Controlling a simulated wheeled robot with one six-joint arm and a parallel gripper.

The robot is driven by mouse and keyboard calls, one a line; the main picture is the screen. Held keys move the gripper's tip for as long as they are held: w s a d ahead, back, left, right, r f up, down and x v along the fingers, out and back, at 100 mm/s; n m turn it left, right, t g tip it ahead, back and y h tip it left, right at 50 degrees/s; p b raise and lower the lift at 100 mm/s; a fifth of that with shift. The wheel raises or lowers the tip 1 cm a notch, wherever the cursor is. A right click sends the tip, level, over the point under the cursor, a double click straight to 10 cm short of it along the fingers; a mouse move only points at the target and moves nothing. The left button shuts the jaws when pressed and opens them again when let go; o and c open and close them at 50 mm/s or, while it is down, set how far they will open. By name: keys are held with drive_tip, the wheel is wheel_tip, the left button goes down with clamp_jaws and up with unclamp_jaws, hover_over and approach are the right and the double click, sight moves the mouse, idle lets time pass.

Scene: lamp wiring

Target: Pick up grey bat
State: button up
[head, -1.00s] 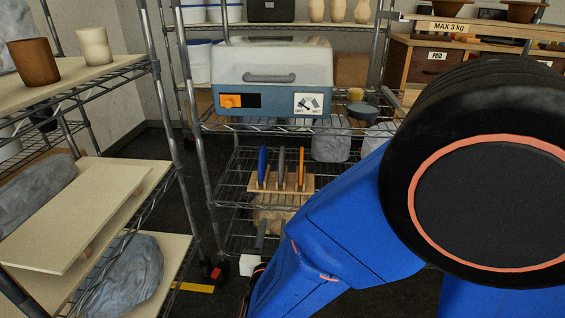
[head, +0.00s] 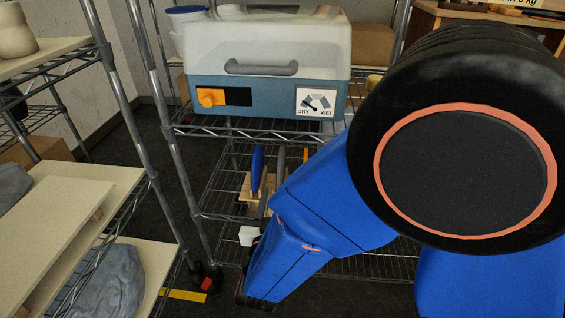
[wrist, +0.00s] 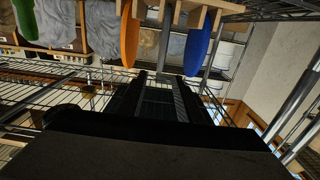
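The grey bat (head: 281,163) stands upright in a wooden rack (head: 246,190) on the lower wire shelf, partly hidden by my blue arm. It stands between a blue bat (head: 257,168) and an orange bat (head: 305,155). In the wrist view, which looks upside down, the grey bat (wrist: 165,48) hangs from the rack between the orange bat (wrist: 129,38) and blue bat (wrist: 198,42). My gripper (wrist: 162,82) is open, its two dark fingers apart and empty, pointing toward the grey bat. In the head view a dark finger shows just below the rack.
A blue and white damp box (head: 265,65) with an orange knob and a DRY/WET dial sits on the shelf above. A green bat (wrist: 25,18) also shows in the wrist view. Metal posts and a rack with boards (head: 70,225) stand at the left.

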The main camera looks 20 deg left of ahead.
sight(279, 173)
drive_tip(key=x, duration=1.1)
drive_tip(key=shift+w, duration=0.25)
drive_tip(key=shift+x, duration=3)
drive_tip(key=shift+r, duration=0.2)
drive_tip(key=shift+c, duration=0.4)
clamp_jaws()
